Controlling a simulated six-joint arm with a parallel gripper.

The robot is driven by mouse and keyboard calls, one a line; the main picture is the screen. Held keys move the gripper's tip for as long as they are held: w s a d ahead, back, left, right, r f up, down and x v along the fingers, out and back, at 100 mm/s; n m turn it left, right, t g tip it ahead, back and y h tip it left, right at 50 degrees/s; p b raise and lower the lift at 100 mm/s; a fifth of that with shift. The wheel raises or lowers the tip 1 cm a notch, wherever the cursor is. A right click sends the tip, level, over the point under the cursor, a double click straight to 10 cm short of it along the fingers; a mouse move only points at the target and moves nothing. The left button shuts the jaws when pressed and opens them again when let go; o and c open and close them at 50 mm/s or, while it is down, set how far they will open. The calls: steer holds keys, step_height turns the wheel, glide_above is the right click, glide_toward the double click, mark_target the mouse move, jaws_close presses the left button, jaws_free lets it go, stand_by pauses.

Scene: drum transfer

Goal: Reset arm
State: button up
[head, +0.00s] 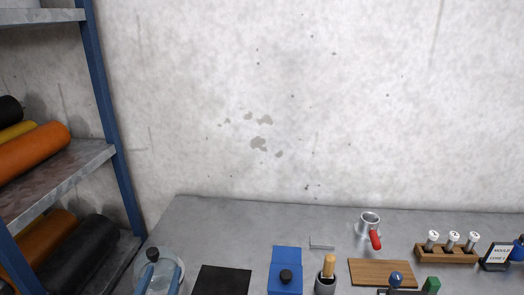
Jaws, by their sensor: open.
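My gripper and arm are not recognisable in the head view. The task names no object. A grey worktop (230,215) runs along the bottom of the view against a pale wall. On it, a metal cup with a red handle (370,226) stands towards the back right. A wooden rack (447,256) holds white-capped vials to its right. A wooden board (382,272) lies in front of the cup. A clear round vessel (160,277) with blue and black parts is at the lower left, cut by the frame edge.
A shelf unit with a blue post (108,110) stands at left, holding orange (35,152) and black (78,257) rolls. A black mat (222,281), a blue object with a black knob (286,262) and a wooden-handled tool (328,266) line the front. The back left worktop is clear.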

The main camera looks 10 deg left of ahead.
steer(key=w+d+r+m+g+h+p, duration=0.1)
steer(key=w+d+m+g+h+p, duration=0.2)
steer(key=d, duration=0.6)
steer(key=w+d+m+g+h+p, duration=0.1)
steer(key=d+m+g+h, duration=0.15)
steer(key=d+m, duration=0.45)
steer(key=w+d+r+m+g+h+p, duration=0.15)
steer(key=d+h, duration=0.25)
steer(key=d, duration=0.6)
steer(key=s+d+r+m+g+y+p, duration=0.1)
steer(key=s+d+m+g+p, duration=0.35)
steer(key=d+m, duration=0.35)
steer(key=s+d+r+m+g+p, duration=0.1)
steer(key=s+d+m+g+p, duration=0.2)
steer(key=s+d+m+g, duration=0.45)
steer(key=s+d+r+m+t+y+p, duration=0.2)
steer(key=s+r+m+y+p, duration=0.3)
steer(key=m, duration=0.5)
step_height(320, 180, down, 7)
steer(key=y+b, duration=0.1)
steer(key=b, duration=0.4)
steer(key=shift+s+d+r, duration=0.15)
steer(key=shift+s+d, duration=0.05)
steer(key=shift+s, duration=0.15)
